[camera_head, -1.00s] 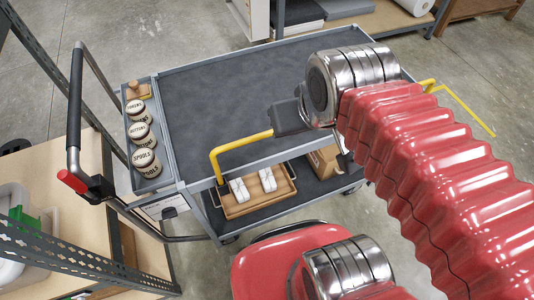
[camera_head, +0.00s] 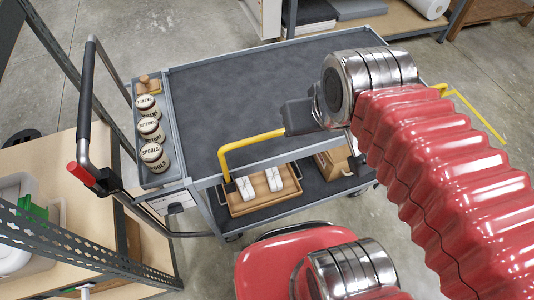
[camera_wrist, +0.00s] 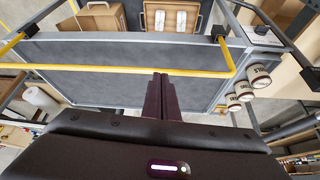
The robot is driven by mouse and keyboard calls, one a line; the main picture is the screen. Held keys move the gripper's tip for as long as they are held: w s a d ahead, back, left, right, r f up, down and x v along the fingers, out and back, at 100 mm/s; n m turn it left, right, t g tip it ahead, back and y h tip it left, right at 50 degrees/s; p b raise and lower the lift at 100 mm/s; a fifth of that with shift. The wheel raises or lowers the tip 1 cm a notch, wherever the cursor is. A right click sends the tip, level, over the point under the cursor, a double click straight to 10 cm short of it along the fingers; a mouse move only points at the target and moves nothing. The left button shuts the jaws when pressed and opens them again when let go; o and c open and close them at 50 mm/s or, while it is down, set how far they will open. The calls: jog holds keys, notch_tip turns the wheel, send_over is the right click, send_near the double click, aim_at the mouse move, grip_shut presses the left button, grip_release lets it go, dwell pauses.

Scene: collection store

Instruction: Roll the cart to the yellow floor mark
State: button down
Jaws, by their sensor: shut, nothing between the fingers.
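The grey cart (camera_head: 245,85) has a dark top and a lower shelf, with a yellow rail (camera_head: 250,141) along its near side. A black push handle (camera_head: 87,85) stands at its left end. My gripper (camera_head: 288,118) is at the yellow rail, partly hidden by my arm. In the wrist view my gripper (camera_wrist: 160,76) is shut, its tips overlapping the yellow rail (camera_wrist: 120,70); I cannot tell whether they touch. A thin yellow line (camera_head: 478,118) on the floor at the right looks like the floor mark; my arm may hide part of it.
Labelled round tins (camera_head: 150,130) stand in the cart's left side tray. A wooden tray (camera_head: 262,203) with white items and a cardboard box (camera_head: 333,160) sit on the lower shelf. A wooden shelf unit (camera_head: 55,165) stands close at left. Bare floor (camera_head: 460,65) shows at right.

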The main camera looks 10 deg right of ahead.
jog(key=c, duration=2.5)
grip_release()
jog(key=shift+c, duration=0.2)
jog(key=o, duration=0.7)
jog(key=shift+o, duration=0.4)
jog(key=shift+d, duration=0.1)
